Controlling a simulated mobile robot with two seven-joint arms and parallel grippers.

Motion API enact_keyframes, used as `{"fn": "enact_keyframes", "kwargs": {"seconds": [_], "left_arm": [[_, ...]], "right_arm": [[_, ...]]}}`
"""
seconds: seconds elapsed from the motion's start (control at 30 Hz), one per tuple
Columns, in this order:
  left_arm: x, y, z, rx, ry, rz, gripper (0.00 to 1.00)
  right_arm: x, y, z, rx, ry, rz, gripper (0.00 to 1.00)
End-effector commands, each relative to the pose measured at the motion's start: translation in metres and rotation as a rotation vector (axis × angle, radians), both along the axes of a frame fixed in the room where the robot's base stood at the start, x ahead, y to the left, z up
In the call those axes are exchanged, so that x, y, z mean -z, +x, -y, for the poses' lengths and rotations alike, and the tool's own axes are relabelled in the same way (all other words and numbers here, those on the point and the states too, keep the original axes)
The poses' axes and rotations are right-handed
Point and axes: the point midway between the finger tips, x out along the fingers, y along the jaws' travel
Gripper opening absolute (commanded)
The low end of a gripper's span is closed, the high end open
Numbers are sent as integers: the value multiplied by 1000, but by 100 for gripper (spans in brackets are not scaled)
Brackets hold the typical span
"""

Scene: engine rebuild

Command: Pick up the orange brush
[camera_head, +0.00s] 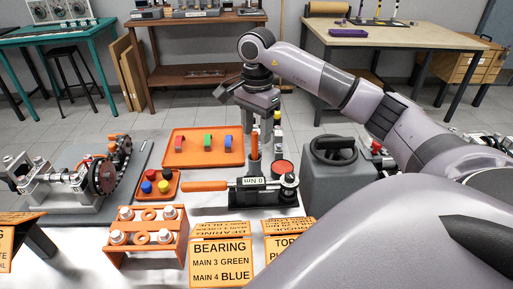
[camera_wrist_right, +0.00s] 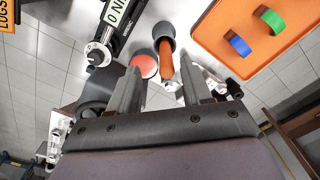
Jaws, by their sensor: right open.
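The orange brush (camera_wrist_right: 166,62) stands in a small dark cup (camera_wrist_right: 164,32), its handle pointing up toward my right wrist camera. In the head view its handle (camera_head: 254,146) shows just below my right gripper (camera_head: 262,130), partly covered by the fingers. My right gripper points down over the cup. In the wrist view the right gripper (camera_wrist_right: 162,92) is open, with a finger on each side of the handle's end. Whether either finger touches the handle, I cannot tell. My left gripper is not in view.
A torque wrench (camera_head: 206,186) reading "0 Nm" lies in front of the cup. A red-topped round can (camera_wrist_right: 144,65) is close beside it. An orange tray (camera_head: 178,157) with coloured bearing shells is to the left, a grey container (camera_head: 336,180) to the right.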

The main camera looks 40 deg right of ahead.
Motion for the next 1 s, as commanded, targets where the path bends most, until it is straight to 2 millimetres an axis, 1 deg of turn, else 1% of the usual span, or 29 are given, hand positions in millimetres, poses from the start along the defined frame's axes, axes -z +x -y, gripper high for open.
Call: {"fn": "enact_keyframes", "kwargs": {"seconds": [0.17, 0.3, 0.4, 0.5, 0.67, 0.7, 0.77, 0.8, 0.83, 1.0], "left_arm": [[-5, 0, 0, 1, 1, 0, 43], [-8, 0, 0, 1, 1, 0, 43], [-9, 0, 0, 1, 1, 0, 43], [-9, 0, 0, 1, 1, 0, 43], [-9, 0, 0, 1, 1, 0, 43], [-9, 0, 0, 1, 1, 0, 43], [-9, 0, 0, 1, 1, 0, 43], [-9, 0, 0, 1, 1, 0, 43], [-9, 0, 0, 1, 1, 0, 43], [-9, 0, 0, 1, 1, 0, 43]], "right_arm": [[21, 4, 0, 0, 2, -4, 49], [43, 7, 0, 1, 1, -5, 49], [53, 7, 0, 0, 2, -2, 49], [57, 8, 0, 0, 1, 0, 49], [57, 8, 0, 0, 1, 0, 49], [57, 8, 0, 0, 1, 0, 42], [57, 8, 0, 0, 1, 0, 23], [57, 8, 0, 0, 1, 0, 10], [57, 8, 0, 0, 1, 0, 0], [56, 8, 0, 0, 1, 0, 0]]}}
